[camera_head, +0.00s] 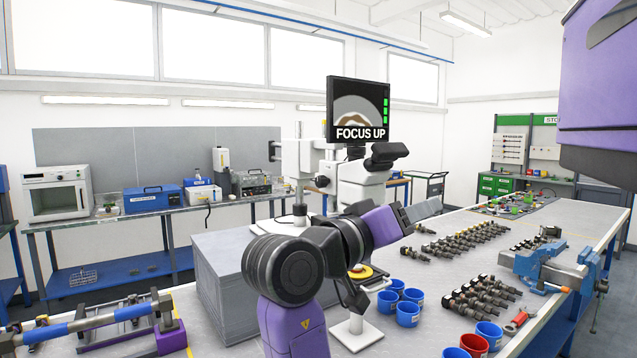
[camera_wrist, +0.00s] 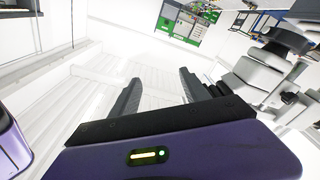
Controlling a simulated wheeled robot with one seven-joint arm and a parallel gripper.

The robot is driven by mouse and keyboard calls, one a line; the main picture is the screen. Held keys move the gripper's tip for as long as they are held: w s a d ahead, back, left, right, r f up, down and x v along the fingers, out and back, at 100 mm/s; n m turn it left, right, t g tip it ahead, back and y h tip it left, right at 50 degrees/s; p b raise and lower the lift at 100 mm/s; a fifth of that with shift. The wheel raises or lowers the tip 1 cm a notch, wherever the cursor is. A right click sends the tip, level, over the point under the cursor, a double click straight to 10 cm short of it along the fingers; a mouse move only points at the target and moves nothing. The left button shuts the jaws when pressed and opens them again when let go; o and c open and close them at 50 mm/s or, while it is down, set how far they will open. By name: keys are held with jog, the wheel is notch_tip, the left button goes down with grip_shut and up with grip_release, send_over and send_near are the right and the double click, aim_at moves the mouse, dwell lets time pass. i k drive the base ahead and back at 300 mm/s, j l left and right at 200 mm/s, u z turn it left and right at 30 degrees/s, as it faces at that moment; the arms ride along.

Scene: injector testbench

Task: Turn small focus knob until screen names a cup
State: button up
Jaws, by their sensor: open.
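The white microscope (camera_head: 360,185) stands at the bench's back, partly hidden by my arm. The screen (camera_head: 358,110) above it reads "FOCUS UP" beside a blurred brown arc and a green bar; no cup is named. A small dark knob (camera_head: 322,181) shows on the microscope's left side; I cannot tell whether it is the small focus knob. The microscope also shows at the right edge of the wrist view (camera_wrist: 262,75). My gripper (camera_head: 428,208) is in front of the microscope, to its right. In the wrist view its fingers (camera_wrist: 158,80) are apart, with nothing between them.
Several blue cups (camera_head: 408,313) stand right of my arm, with a red cup (camera_head: 489,334) nearer the front. Rows of injectors (camera_head: 470,240) lie on the bench (camera_head: 440,335). A blue vise (camera_head: 545,268) is at right. A grey block (camera_head: 215,262) is left of my arm.

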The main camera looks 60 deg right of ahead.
aim_at(320, 181)
jog(key=i+l, duration=1.25)
